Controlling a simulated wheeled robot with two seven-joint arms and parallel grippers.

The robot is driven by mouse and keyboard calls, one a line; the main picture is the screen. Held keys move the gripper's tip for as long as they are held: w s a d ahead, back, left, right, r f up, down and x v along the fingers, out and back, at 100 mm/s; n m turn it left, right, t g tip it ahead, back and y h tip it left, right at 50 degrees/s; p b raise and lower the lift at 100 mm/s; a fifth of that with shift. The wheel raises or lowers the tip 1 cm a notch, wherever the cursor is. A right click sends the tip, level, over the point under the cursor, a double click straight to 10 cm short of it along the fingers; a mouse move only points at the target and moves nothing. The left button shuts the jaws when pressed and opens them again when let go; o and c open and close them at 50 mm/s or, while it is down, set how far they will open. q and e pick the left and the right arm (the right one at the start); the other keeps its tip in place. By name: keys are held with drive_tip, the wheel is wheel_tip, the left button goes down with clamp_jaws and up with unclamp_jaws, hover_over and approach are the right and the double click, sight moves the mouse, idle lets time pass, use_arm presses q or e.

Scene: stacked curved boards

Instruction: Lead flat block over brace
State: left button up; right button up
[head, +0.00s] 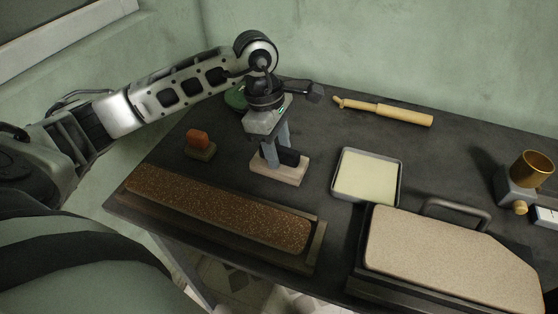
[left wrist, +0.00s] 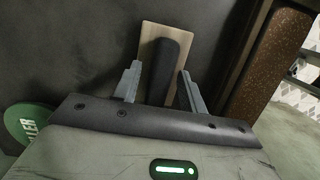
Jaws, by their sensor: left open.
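A dark block (head: 285,157) lies on a pale wooden flat base (head: 290,174) near the middle of the table. I cannot tell which of these, if either, the task calls the flat block or the brace. My left gripper (head: 277,156) points down over it, open, with one finger on either side of the dark block. In the left wrist view the dark block (left wrist: 165,72) stands between the two fingers (left wrist: 158,88), with the pale base (left wrist: 152,34) beneath it. Gaps show between the fingers and the block. My right gripper is not in view.
A brown speckled board (head: 215,205) lies at the front left, a beige board (head: 450,258) at the front right. A cream-filled tray (head: 367,176), wooden tool (head: 395,112), small orange-topped block (head: 198,138) and brass cup (head: 531,168) stand around. The table's back middle is fairly clear.

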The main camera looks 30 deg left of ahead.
sight(283, 148)
use_arm(q)
clamp_jaws()
drive_tip(key=shift+r, duration=0.15)
drive_tip(key=shift+r+p, duration=0.4)
drive_tip(key=shift+r, duration=0.05)
drive_tip(key=shift+r+p, duration=1.05)
drive_tip(key=shift+r, duration=0.85)
